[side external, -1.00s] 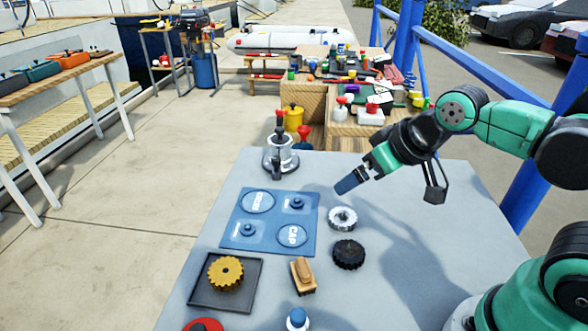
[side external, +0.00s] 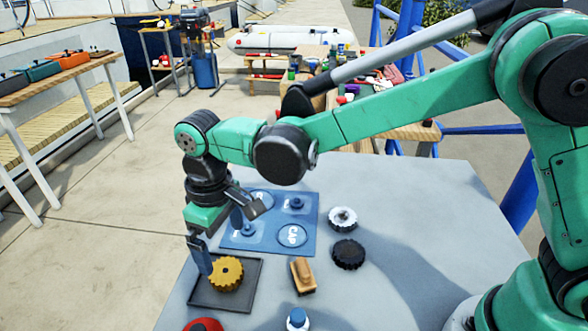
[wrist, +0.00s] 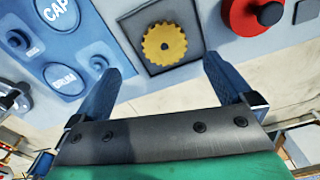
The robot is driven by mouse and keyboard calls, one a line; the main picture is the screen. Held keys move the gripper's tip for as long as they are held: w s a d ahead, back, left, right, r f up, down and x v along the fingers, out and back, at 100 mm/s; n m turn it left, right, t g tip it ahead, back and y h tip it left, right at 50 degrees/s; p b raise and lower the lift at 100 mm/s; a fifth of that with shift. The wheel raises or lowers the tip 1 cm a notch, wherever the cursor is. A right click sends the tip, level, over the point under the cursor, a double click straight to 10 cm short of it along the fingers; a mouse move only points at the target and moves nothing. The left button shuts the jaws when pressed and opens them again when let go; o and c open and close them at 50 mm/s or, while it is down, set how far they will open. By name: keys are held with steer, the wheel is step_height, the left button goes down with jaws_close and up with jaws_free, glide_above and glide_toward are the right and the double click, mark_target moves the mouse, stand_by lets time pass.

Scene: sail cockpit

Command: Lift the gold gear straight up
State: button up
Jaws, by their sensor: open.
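The gold gear (side external: 226,273) lies flat in a dark square tray (side external: 243,300) at the table's front left. In the wrist view the gear (wrist: 164,44) shows whole with a dark centre hole, inside the tray (wrist: 127,22). My gripper (side external: 224,247) points down just behind the gear in the side view. In the wrist view its two blue fingers (wrist: 165,80) are spread wide, with nothing between them. The gear appears beyond the fingertips, between their lines. I cannot tell the exact height of the fingertips over the tray.
A blue mat (side external: 265,240) marked CAP and DRUM lies behind the tray. A silver ring (side external: 342,218), a black gear (side external: 348,254), a wooden-handled brush (side external: 302,275) and a white bottle (side external: 297,319) stand to the right. A red round thing (side external: 204,325) is in front.

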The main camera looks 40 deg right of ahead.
mark_target(225, 270)
steer(key=shift+a+f, duration=0.3)
steer(key=shift+f, duration=2.75)
steer(key=c, duration=1.4)
steer(key=shift+o, duration=0.2)
steer(key=shift+r, duration=0.1)
step_height(225, 270, up, 20)
steer(key=shift+r, duration=0.9)
steer(key=shift+d, duration=0.1)
